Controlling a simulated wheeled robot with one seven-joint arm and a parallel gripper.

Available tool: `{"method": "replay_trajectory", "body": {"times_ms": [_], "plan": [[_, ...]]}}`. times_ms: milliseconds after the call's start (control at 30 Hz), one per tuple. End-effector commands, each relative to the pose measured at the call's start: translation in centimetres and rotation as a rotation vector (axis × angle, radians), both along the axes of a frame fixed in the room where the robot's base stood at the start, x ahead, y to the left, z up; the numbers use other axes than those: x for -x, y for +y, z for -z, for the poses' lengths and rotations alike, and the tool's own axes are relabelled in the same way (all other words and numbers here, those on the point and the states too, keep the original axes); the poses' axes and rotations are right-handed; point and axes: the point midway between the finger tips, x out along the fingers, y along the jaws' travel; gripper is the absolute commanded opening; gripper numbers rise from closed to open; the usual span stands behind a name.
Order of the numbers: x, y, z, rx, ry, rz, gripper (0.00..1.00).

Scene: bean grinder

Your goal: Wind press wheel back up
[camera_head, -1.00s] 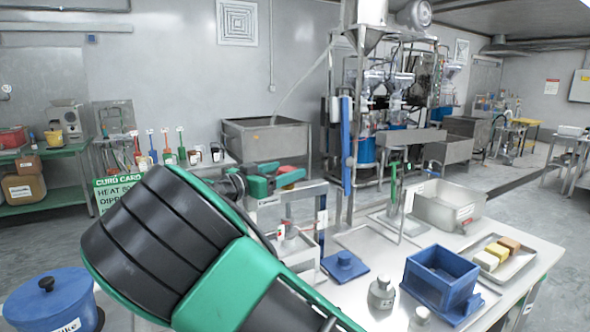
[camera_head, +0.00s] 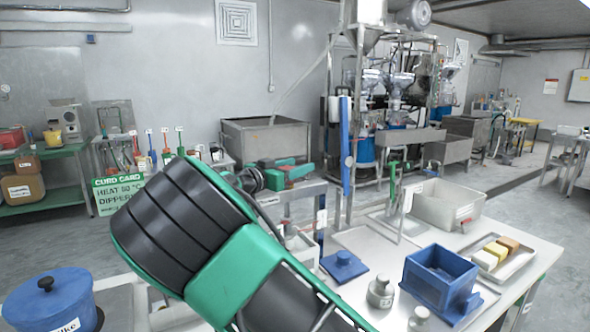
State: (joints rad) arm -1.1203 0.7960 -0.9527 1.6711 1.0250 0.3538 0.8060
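The lower press is partly covered by my arm.
A tall blue upright (camera_head: 345,145) stands right of the gripper. A blue pot (camera_head: 52,303) is front left.

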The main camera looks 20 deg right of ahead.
Motion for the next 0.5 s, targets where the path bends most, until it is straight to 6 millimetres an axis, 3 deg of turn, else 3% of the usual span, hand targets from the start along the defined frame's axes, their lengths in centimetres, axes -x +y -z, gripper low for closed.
{"method": "replay_trajectory", "body": {"times_ms": [500], "plan": [[-0.5, 0.37, -0.03, -0.004, 0.0, -0.133, 0.28]]}}
